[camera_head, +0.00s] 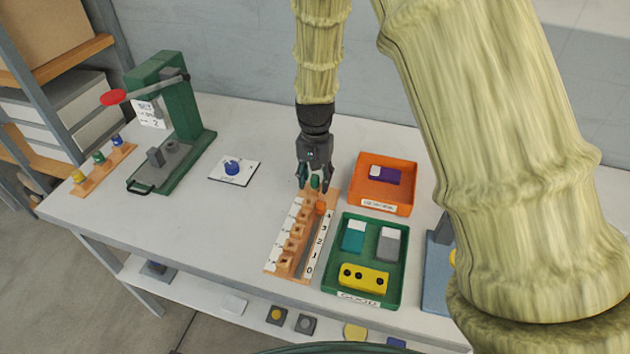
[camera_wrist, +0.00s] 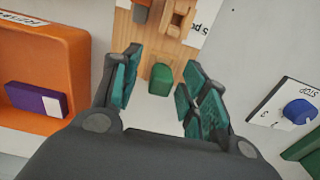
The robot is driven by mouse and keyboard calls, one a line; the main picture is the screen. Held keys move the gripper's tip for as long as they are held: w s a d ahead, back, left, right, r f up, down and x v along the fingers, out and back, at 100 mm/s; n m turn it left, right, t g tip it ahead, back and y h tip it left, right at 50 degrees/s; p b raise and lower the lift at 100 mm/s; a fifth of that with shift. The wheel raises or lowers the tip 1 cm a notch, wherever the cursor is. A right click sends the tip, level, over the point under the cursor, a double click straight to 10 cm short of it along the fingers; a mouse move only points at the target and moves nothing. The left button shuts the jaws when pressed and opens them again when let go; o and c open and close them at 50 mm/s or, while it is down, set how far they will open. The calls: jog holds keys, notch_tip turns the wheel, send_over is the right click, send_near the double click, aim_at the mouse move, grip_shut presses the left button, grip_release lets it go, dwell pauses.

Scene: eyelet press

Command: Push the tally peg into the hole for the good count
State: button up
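The wooden tally board (camera_head: 290,268) lies on the table, with numbers from 0 to 4 along its right side and a row of wooden sockets on its left. A green peg (camera_head: 315,183) is at the board's far end, and it also shows in the wrist view (camera_wrist: 161,78). My gripper (camera_head: 316,180) is low over that end. In the wrist view its fingers (camera_wrist: 163,92) are spread on either side of the green peg, with gaps to it. An orange piece (camera_head: 320,206) sits by the 4. The peg's lower end is not clear.
The green tray (camera_head: 327,283) right of the board holds teal, grey and yellow parts. An orange tray (camera_head: 384,208) with a purple-and-white part stands behind it. A blue button (camera_head: 232,167) on a white card and a green press (camera_head: 180,120) are at left.

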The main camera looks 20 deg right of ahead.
jog(key=shift+w+f, duration=0.1)
jog(key=shift+w, duration=0.05)
jog(key=c, duration=0.6)
jog(key=shift+c, duration=0.8)
